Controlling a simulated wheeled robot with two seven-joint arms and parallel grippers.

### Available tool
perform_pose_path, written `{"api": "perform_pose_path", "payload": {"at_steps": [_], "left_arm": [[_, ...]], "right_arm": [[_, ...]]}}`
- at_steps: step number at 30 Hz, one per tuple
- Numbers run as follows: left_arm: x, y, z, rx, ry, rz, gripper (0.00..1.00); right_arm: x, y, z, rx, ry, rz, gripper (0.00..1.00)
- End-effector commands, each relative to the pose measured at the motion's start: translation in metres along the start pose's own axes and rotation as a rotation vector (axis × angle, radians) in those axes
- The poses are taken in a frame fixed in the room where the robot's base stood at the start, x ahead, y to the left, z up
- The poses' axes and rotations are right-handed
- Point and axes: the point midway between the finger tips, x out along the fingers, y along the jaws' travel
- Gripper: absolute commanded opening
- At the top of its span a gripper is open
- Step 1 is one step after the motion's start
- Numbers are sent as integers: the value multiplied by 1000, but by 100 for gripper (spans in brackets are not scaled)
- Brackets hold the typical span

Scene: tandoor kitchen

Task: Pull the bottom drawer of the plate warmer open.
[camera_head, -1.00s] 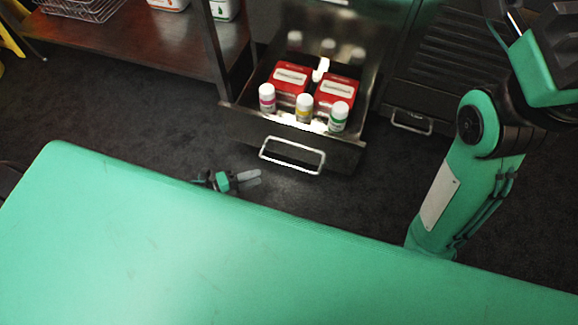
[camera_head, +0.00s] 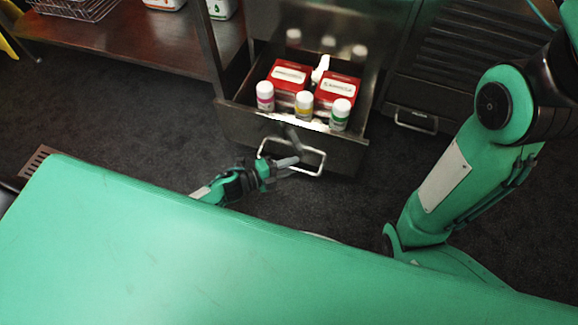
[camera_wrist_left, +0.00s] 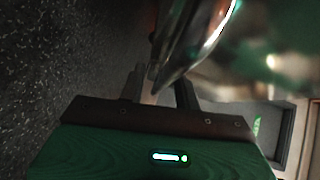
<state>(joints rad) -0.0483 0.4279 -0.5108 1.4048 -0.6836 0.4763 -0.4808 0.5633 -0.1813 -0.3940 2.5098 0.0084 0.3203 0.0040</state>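The plate warmer's drawer (camera_head: 240,123) stands pulled out in the head view, with a metal loop handle (camera_head: 312,173) on its front. It holds two red boxes (camera_head: 338,86) and white-capped bottles (camera_head: 304,106). My left gripper (camera_head: 291,150) is at the handle, its two fingers apart and overlapping the loop in this view. In the left wrist view, the fingers (camera_wrist_left: 160,88) are apart, with a blurred shiny metal edge (camera_wrist_left: 200,45) just beyond and partly between them. I cannot tell whether they touch the handle. My right gripper is out of view.
A brown-topped steel table (camera_head: 130,40) with a wire basket stands at left. A dark louvred cabinet with a low handle (camera_head: 415,121) stands right of the drawer. My green body fills the foreground. Dark floor (camera_head: 120,125) is clear left of the drawer.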

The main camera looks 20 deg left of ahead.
Motion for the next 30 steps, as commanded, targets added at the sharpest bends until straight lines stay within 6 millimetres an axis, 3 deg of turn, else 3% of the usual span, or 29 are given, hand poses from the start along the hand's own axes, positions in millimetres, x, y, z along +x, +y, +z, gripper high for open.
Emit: {"api": "perform_pose_path", "payload": {"at_steps": [3, 8, 15, 24, 30], "left_arm": [[0, 0, 0, 0, 0, 0, 30], [0, 0, 0, 0, 0, 0, 0], [-2, 0, -2, -2, 0, 1, 0], [-29, 8, -28, -4, 0, 3, 0], [-33, 10, -32, -1, 0, 1, 0]], "right_arm": [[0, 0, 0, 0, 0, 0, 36], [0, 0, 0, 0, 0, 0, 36], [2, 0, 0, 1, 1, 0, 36], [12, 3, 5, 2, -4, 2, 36], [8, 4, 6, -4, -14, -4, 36]]}}
